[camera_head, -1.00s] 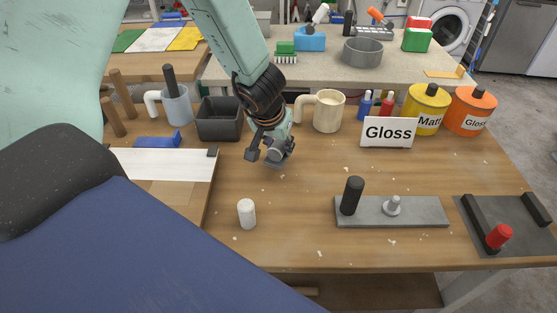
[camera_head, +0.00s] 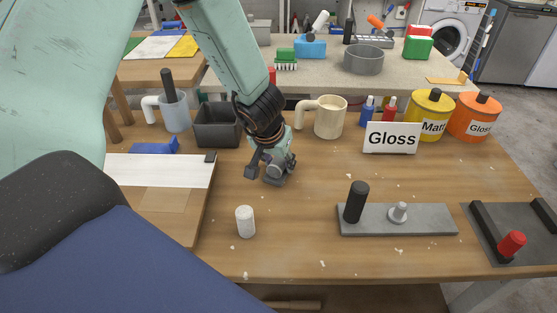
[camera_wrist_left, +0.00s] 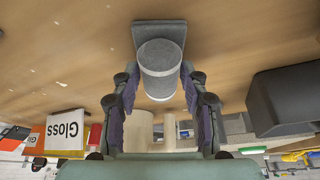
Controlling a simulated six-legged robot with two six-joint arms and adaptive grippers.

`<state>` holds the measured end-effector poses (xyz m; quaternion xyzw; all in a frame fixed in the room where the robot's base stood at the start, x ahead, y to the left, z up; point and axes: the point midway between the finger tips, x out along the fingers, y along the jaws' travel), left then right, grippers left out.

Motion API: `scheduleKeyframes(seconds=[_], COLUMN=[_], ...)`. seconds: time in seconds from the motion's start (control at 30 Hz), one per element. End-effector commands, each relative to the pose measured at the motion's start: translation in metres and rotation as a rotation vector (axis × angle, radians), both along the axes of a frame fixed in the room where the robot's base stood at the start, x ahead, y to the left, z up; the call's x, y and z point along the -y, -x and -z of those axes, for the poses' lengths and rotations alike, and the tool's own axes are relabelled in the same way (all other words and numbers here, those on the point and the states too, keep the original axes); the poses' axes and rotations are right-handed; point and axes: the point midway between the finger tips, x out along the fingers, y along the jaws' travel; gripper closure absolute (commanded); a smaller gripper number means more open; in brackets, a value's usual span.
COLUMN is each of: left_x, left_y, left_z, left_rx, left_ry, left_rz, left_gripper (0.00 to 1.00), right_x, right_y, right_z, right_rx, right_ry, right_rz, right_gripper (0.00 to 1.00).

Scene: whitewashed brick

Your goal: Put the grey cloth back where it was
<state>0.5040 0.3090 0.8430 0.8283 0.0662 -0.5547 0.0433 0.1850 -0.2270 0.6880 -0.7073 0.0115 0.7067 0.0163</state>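In the left wrist view, a grey piece that I take for the grey cloth (camera_wrist_left: 160,58) has a round, roll-like body and a flat square end. It sits between the two fingers of my left gripper (camera_wrist_left: 160,76), whose tips appear to touch its sides. In the head view my left gripper (camera_head: 271,174) points down over the middle of the wooden table, and part of the grey piece (camera_head: 277,180) shows at its tips. Whether it touches the table is unclear. No other grey cloth shows. My right gripper is not in view.
A black bin (camera_head: 217,126), cream mug (camera_head: 330,117) and Gloss sign (camera_head: 391,138) stand behind the gripper. A white cylinder (camera_head: 245,222) stands in front. A grey plate with pegs (camera_head: 432,222) lies to the right. The table between these is mostly clear.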

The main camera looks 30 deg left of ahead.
Motion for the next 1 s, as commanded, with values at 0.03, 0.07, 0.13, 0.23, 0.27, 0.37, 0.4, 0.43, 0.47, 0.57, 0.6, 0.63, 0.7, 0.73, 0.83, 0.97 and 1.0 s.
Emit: scheduleKeyframes(seconds=[0.03,0.07,0.13,0.23,0.27,0.37,0.4,0.43,0.47,0.57,0.6,0.63,0.7,0.73,0.83,0.97,1.0], left_x=[0.0,0.0,0.0,0.0,0.0,0.0,0.0,0.0,0.0,0.0,0.001,0.001,0.002,0.002,0.003,0.004,0.005], left_y=[0.0,0.0,0.0,0.0,0.0,0.0,0.0,0.0,0.0,0.002,0.004,0.006,0.01,0.012,0.018,0.025,0.028], left_z=[0.0,0.0,0.0,0.0,0.0,0.0,-0.001,-0.002,-0.003,-0.012,-0.017,-0.021,-0.033,-0.037,-0.052,-0.07,-0.076], left_rx=[0.0,0.0,0.0,0.0,0.0,0.0,0.0,0.0,0.0,0.001,0.0,0.0,0.001,0.001,0.001,0.001,0.001], left_ry=[0.0,0.0,0.0,0.0,0.0,0.0,0.0,0.0,0.0,0.001,0.001,0.0,0.0,0.001,0.001,0.001,0.001], left_rz=[0.0,0.0,0.0,0.0,0.0,0.0,0.0,0.0,0.0,0.0,0.0,0.0,0.0,0.0,0.0,0.0,0.0], left_gripper=[0.49,0.46,0.42,0.42,0.42,0.42,0.42,0.42,0.42,0.42,0.42,0.42,0.42,0.42,0.42,0.42,0.42], right_x=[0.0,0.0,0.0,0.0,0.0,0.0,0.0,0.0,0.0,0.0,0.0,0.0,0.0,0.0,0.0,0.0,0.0], right_y=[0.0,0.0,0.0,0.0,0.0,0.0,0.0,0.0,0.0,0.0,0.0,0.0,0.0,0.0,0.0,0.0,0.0], right_z=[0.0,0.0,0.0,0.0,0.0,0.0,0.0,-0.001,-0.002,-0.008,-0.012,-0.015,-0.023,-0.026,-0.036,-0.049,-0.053], right_rx=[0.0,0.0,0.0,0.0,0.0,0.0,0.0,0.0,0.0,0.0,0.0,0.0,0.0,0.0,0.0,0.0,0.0], right_ry=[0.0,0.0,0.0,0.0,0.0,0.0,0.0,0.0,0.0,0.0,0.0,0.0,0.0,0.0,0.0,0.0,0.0], right_rz=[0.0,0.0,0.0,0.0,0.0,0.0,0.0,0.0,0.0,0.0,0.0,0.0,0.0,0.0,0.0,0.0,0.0], right_gripper=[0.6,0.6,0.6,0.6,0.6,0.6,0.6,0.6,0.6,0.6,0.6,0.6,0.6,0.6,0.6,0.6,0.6])
